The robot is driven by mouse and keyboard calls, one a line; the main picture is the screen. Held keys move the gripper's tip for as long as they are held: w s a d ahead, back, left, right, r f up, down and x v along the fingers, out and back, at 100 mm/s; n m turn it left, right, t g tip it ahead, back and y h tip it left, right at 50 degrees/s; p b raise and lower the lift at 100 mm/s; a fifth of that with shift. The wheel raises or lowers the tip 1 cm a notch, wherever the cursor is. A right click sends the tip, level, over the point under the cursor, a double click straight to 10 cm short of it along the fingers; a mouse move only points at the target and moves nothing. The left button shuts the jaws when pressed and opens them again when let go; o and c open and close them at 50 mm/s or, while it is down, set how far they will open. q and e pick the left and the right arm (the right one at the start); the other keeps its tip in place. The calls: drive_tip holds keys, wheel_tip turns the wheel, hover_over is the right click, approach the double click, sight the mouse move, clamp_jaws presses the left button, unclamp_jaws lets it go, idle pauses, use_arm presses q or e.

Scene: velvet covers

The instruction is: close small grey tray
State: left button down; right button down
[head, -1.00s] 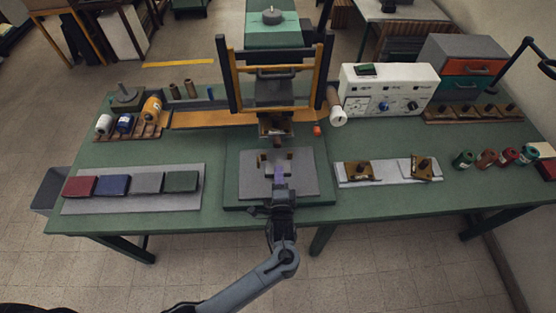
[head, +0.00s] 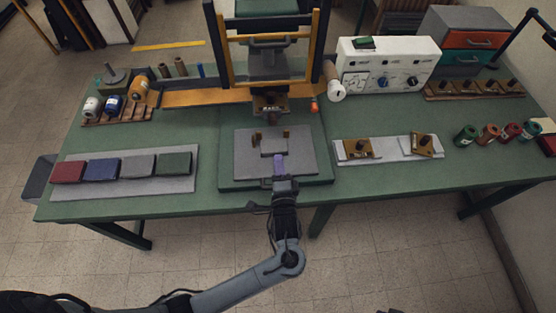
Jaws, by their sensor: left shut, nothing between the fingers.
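A small grey tray (head: 248,165) lies flat on the green base (head: 230,184) of the press at the middle of the table. On it are a pale notched piece (head: 268,149) and two small brown blocks. My left gripper (head: 279,158) is over the front part of the tray, by the front of the notched piece. Its fingers, which look purplish, are shut and empty. I cannot tell whether they touch the tray. My right gripper is not in view.
The press frame (head: 216,62) stands behind the tray, with its stamp head (head: 269,103) low. A plate with coloured covers (head: 192,184) lies left; a white strip with brown stamps (head: 388,151) lies right.

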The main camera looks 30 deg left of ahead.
sight(274, 123)
use_arm(q)
drive_tip(key=b+x, duration=0.1)
drive_tip(key=x, duration=1.1)
drive_tip(key=shift+w, duration=0.15)
drive_tip(key=shift+a, duration=0.1)
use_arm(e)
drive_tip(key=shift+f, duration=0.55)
